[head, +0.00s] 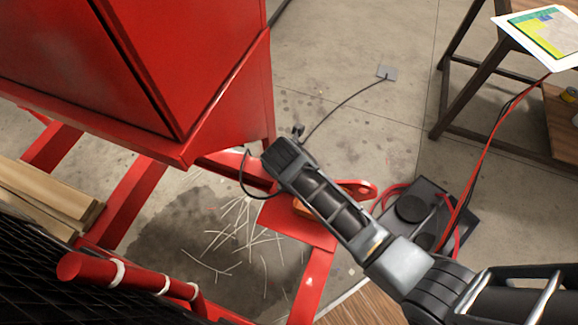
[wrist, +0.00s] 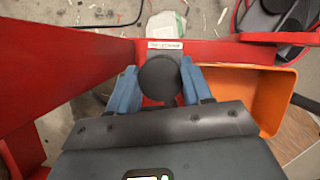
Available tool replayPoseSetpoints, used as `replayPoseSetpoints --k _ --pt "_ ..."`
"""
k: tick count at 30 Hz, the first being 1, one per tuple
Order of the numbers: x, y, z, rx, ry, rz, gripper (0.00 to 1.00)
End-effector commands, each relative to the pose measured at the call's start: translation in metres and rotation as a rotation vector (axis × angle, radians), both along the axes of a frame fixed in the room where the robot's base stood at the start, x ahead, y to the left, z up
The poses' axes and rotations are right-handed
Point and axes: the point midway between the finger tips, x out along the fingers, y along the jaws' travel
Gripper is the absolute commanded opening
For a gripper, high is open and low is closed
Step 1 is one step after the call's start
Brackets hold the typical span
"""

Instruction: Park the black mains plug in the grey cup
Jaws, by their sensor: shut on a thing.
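The black mains plug (wrist: 159,78) shows in the wrist view as a round dark body between my blue fingers. My gripper (wrist: 157,86) is shut on it, over the red frame. In the head view my arm hides the plug and most of the gripper. A small grey surface (wrist: 157,55) shows just behind the plug, under a white label on the red frame. I cannot tell whether it is the grey cup, or whether the plug touches it. No clear cup rim shows in either view.
The red frame (head: 313,282) and red cabinet (head: 210,110) stand close around my gripper. An orange tray (wrist: 264,96) lies right of it. A black cable (head: 340,105) runs to a grey floor plate (head: 388,72). Pale strips (head: 240,238) litter a dark floor stain.

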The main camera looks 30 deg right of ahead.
Motion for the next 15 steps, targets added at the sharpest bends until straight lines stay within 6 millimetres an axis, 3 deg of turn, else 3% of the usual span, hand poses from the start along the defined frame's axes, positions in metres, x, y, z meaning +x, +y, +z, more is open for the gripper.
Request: replayPoseSetpoints --k 15 --pt "0.0000 -0.0001 -0.0099 -0.001 0.001 0.000 0.13"
